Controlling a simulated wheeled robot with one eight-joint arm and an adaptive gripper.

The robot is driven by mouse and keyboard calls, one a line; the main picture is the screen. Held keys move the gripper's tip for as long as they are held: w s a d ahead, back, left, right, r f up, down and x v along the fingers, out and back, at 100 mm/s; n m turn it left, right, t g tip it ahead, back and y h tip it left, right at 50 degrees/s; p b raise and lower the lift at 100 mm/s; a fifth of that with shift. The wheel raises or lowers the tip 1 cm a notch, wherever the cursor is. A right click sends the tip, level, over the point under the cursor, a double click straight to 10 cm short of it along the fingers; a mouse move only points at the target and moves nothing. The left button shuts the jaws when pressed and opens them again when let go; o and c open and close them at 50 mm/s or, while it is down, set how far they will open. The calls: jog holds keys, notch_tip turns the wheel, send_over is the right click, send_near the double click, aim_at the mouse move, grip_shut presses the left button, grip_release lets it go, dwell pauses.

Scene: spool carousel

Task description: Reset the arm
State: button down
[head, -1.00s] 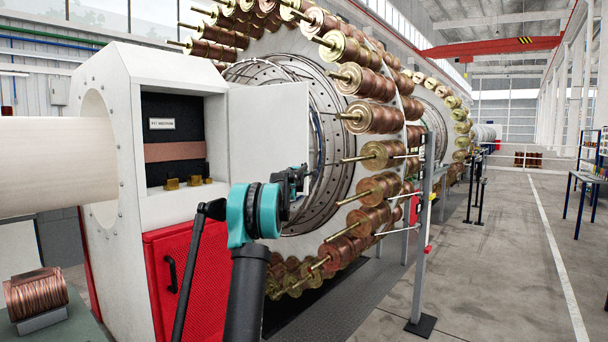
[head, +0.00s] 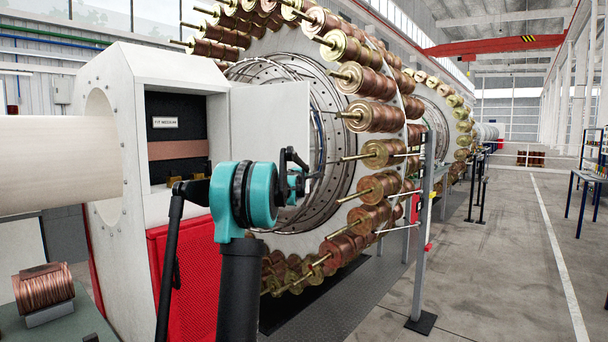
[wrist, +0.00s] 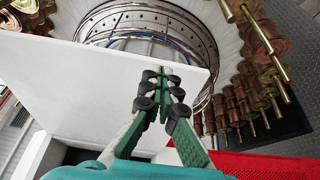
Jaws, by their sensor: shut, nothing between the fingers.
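My gripper (wrist: 171,82) has green fingers with black joints, drawn together with nothing between them. In the wrist view it appears in front of the open white panel (wrist: 110,85), tips toward the machine's round plate; I cannot tell the gap. In the head view my arm's teal joint covers the lower part of the cabinet opening, and only a dark piece of the gripper end shows beside the white panel (head: 268,125).
The spool carousel (head: 290,75) carries copper spools (head: 375,117) with protruding brass rods close to the right of my arm. A red mesh panel (head: 190,275) stands below. A copper coil (head: 44,287) sits at the lower left.

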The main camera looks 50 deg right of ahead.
jog(key=shift+s+a, duration=0.5)
jog(key=shift+s, duration=0.4)
jog(key=w+a+f+m+y, duration=0.15)
jog(key=a+f, duration=0.25)
jog(key=a, duration=0.5)
jog(key=w+a+f+m, duration=0.1)
jog(key=a+f+m, duration=0.25)
jog(key=a, duration=0.55)
jog(key=s+a+f+m+g+y, duration=0.1)
jog(key=s+a+f+y, duration=0.15)
jog(key=a+f, duration=0.75)
jog(key=s+a+f+m+y, duration=0.1)
jog(key=s+a+f+y, duration=0.15)
jog(key=a+f, duration=0.75)
jog(key=s+a+f+g+y, duration=0.1)
jog(key=s+a+f+y, duration=0.2)
jog(key=a, duration=0.8)
jog(key=s+a+f+n+g+y, duration=0.1)
jog(key=s+a+f+y, duration=0.2)
jog(key=s+a+f, duration=0.5)
jog(key=s+a+f+g+y, duration=0.1)
jog(key=s+a+f+y, duration=0.2)
jog(key=s+a, duration=0.7)
jog(key=a+f, duration=0.2)
jog(key=a, duration=0.3)
jog(key=shift+a+f, duration=0.25)
jog(key=shift+a, duration=0.1)
jog(key=shift+s+d, duration=0.1)
